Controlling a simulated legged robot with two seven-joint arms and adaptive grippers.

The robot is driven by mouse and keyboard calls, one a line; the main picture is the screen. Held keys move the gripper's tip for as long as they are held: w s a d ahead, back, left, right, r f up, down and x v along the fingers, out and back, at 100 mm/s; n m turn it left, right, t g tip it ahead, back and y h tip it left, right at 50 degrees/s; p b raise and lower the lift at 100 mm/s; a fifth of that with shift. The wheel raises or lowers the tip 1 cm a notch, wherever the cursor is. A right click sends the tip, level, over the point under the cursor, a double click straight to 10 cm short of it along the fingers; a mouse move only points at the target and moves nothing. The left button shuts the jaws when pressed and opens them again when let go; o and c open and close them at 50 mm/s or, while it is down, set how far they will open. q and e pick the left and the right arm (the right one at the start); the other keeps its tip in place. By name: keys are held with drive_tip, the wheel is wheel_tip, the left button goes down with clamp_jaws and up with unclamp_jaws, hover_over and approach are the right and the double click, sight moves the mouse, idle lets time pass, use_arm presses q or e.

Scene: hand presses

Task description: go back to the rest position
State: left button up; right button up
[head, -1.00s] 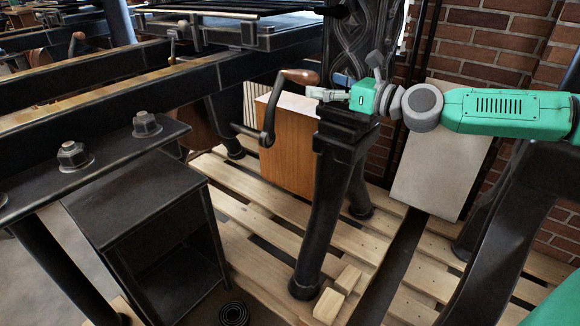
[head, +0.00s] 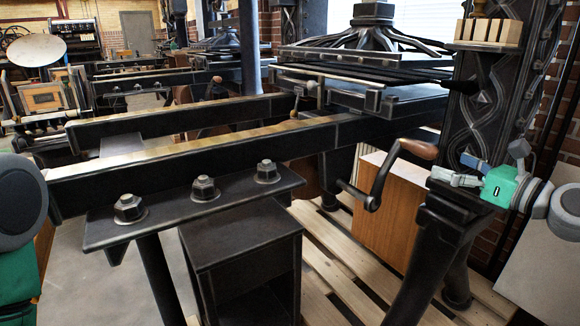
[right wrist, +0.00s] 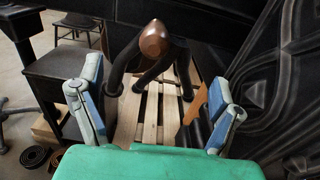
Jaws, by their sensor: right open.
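My right gripper (head: 452,175) is at the right in the head view, just below and right of the brown wooden handle (head: 418,148) of a black crank (head: 378,182). In the right wrist view my right gripper (right wrist: 155,78) has its two fingers wide apart, with nothing held. The handle (right wrist: 155,40) shows beyond and between the fingers, apart from them. My left arm shows only as a grey joint and green link at the left edge. Its gripper is out of view.
A black press bed rail (head: 200,165) with bolts crosses the head view. The black patterned press column (head: 490,100) stands close behind my right gripper. A wooden box (head: 390,210) stands on slatted pallets (head: 345,270) beneath the crank. A dark open cabinet (head: 240,245) stands under the rail.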

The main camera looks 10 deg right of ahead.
drive_tip(key=s+a+f+n+g+y+p, duration=0.1)
drive_tip(key=s+a+f+n+g+p, duration=0.25)
drive_tip(key=a+f, duration=0.5)
drive_tip(key=s+a+f+n+g+y+p, duration=0.1)
drive_tip(key=s+a+f+n+g, duration=0.1)
drive_tip(key=a+f+n+g, duration=0.65)
drive_tip(key=s+a+f+n+t+h+p, duration=0.1)
drive_tip(key=s+a+f+n+h, duration=0.2)
drive_tip(key=s+a, duration=0.4)
drive_tip(key=s+d+f+n+g+h+p, duration=0.25)
drive_tip(key=s+f+n, duration=0.55)
drive_tip(key=s, duration=0.5)
drive_tip(key=s+d+f+n+g+h+p, duration=0.1)
drive_tip(key=s+d+n+g+h+p, duration=0.1)
drive_tip(key=s+d+n, duration=0.5)
drive_tip(key=shift+s+d+n+h+p, duration=0.15)
drive_tip(key=shift+s+n+h+p, duration=0.2)
drive_tip(key=shift+s+n+h, duration=0.5)
drive_tip(key=shift+w+g, duration=0.2)
drive_tip(key=shift+g, duration=0.05)
